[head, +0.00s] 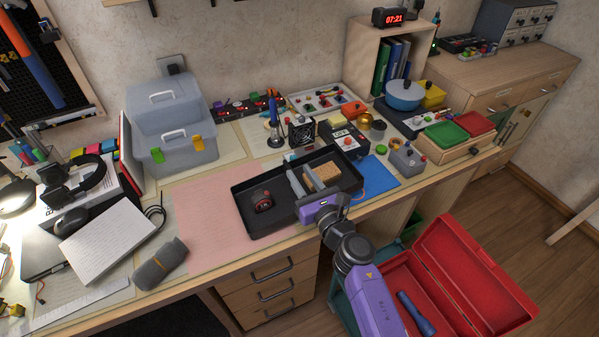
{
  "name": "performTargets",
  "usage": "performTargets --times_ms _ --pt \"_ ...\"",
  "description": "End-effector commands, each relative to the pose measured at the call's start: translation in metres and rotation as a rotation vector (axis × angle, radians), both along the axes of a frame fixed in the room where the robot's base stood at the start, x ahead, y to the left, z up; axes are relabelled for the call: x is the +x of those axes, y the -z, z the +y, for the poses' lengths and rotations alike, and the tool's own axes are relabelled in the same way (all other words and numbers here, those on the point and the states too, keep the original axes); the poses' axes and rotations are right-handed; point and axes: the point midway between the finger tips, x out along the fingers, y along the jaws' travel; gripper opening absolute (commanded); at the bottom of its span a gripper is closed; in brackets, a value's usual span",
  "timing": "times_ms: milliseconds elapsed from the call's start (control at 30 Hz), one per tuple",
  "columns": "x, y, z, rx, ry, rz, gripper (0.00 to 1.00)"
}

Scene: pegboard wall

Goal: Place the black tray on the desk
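The black tray (276,227) is in the middle of the head view, over the front part of the desk (215,253). It holds a small dark device with red parts (262,201) on its left and a brown sponge-like block (322,177) on its right. My gripper (302,178) reaches over the tray's near edge, with grey finger-like parts between the device and the block. I cannot tell whether it grips the tray, the block or nothing. Whether the tray rests on the desk or hangs just above it is unclear.
A pink mat (200,222) lies left of the tray, mostly bare. A grey cloth roll (159,264) and a white notebook (107,240) lie further left. A blue mat (378,180) is at right. An open red toolbox (465,262) stands below the desk.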

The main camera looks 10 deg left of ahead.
Motion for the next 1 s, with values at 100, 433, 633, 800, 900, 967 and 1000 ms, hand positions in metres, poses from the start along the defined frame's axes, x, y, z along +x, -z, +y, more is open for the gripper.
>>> performTargets --times_ms 100,433,633,800,900,967,1000 --pt "-0.022 0.000 -0.016 0.000 0.005 0.006 0.33" --pt "-0.073 0.002 -0.049 -0.001 0.003 0.004 0.33" --pt "-0.088 0.002 -0.059 -0.001 0.003 0.003 0.33" --pt "-0.091 0.002 -0.061 0.000 0.001 0.002 0.33" --pt "-0.091 0.002 -0.061 0.000 0.001 0.002 0.33" --pt "-0.091 0.002 -0.061 0.003 0.002 0.005 0.33" --pt "-0.094 0.003 -0.061 0.016 0.004 0.012 0.33"
